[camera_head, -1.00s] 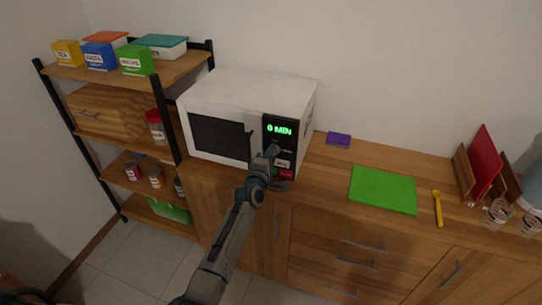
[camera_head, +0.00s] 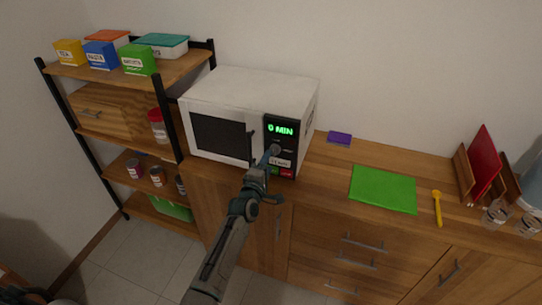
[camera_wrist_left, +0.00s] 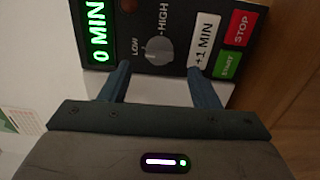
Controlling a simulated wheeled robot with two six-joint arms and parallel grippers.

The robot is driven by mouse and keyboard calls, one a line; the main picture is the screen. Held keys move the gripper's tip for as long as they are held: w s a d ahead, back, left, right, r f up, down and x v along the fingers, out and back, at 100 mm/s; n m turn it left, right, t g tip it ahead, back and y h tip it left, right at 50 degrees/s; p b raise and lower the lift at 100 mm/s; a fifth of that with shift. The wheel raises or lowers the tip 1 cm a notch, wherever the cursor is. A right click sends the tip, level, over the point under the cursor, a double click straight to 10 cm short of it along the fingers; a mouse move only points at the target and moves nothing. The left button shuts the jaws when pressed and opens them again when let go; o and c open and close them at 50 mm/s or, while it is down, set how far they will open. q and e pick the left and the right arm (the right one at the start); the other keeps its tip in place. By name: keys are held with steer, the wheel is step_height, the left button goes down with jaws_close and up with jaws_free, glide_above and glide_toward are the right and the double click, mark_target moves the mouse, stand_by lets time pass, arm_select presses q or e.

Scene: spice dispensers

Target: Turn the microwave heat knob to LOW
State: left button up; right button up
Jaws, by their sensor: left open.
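The white microwave (camera_head: 245,95) stands on the wooden counter, its black control panel on the right of its front. The display reads 0 MIN. The grey heat knob (camera_wrist_left: 160,48) shows in the left wrist view between the LOW and HIGH labels; I cannot tell clearly where it points. My left gripper (camera_wrist_left: 160,74) is open in front of the panel, its two fingertips to either side of the knob and a little short of it, apparently apart from it. In the head view my left gripper (camera_head: 267,160) covers part of the lower panel. My right gripper is not in view.
The +1 MIN (camera_wrist_left: 204,40), STOP (camera_wrist_left: 240,28) and START (camera_wrist_left: 228,66) buttons lie close to one finger. A green mat (camera_head: 383,190), purple sponge-like block (camera_head: 339,139) and yellow spoon (camera_head: 437,207) lie to the right. A shelf (camera_head: 180,72) with boxes and jars stands left.

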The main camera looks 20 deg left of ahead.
arm_select(q)
steer(key=s, duration=0.5)
steer(key=shift+s+a, duration=0.1)
steer(key=shift+s, duration=0.3)
steer(key=s+a+f+m+g+b, duration=0.1)
steer(key=s+f+m+g, duration=0.2)
steer(key=s+f, duration=0.75)
steer(key=s+a+f+m+g+b, duration=0.1)
steer(key=s+f+m+g, duration=0.2)
steer(key=f, duration=1.4)
steer(key=s+a+f+m+g+b, duration=0.1)
steer(key=s+f+m+g+b, duration=0.15)
steer(key=s+f, duration=0.75)
steer(key=s+a+f+m+g, duration=0.1)
steer(key=s+f+m+g, duration=0.1)
steer(key=s+f, duration=0.5)
steer(key=s+a+f+m+g+y+b, duration=0.1)
steer(key=s+f, duration=0.7)
steer(key=s, duration=0.8)
steer(key=s+a+f+m+g+b, duration=0.1)
steer(key=s+a+f+m+g, duration=0.2)
steer(key=s+f+m+g, duration=0.2)
steer(key=s+f+m, duration=0.1)
steer(key=s+f, duration=0.2)
steer(key=s, duration=0.4)
steer(key=shift+s+m, duration=0.2)
steer(key=shift+m, duration=0.15)
